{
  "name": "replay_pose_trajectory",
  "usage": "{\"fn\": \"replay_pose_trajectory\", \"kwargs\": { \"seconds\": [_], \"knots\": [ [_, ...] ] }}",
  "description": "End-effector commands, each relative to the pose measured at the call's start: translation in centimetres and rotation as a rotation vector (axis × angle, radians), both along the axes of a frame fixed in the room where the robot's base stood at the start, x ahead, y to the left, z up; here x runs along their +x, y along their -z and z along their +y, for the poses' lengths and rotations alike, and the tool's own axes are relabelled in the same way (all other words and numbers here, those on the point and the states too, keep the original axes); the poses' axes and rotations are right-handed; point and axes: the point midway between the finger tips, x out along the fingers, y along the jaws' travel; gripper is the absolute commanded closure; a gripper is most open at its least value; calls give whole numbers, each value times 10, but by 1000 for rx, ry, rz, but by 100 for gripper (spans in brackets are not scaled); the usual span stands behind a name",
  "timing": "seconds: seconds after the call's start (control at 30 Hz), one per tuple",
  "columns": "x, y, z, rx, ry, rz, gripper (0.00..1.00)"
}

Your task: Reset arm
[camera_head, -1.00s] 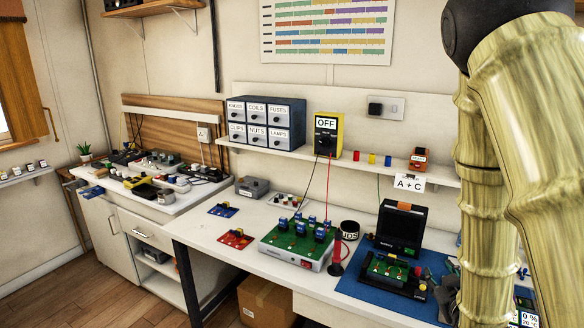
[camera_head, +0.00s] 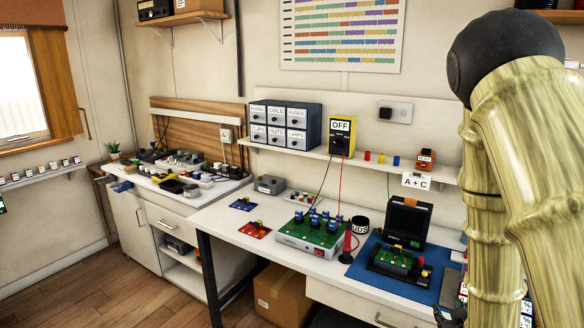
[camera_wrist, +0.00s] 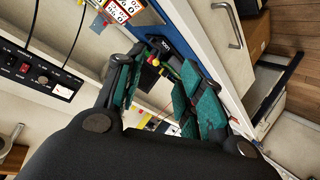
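My arm (camera_head: 490,150) fills the right side of the head view. Only a dark piece of my gripper (camera_head: 453,316) shows there, low at the bottom edge, below the blue mat (camera_head: 362,271). In the wrist view my gripper (camera_wrist: 157,78) has its two teal-padded fingers spread apart. I see nothing held between them; the bench items behind the gap are small and hard to tell.
The bench (camera_head: 215,225) holds a green board (camera_head: 308,232), a red stand (camera_head: 347,244) and a black-lidded case (camera_head: 408,222). A shelf above bears a drawer cabinet (camera_head: 285,125) and a yellow OFF box (camera_head: 342,136). A cardboard box (camera_head: 280,290) stands below. Floor at left is clear.

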Motion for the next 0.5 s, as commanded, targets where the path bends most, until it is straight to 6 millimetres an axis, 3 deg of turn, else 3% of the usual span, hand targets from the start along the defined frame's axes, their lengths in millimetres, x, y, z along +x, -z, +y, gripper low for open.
{"fn": "replay_pose_trajectory", "kwargs": {
  "seconds": [0.27,0.5],
  "knots": [
    [-31,74,25,80,12,181,62],
    [-94,165,61,187,47,434,62]
  ]
}}
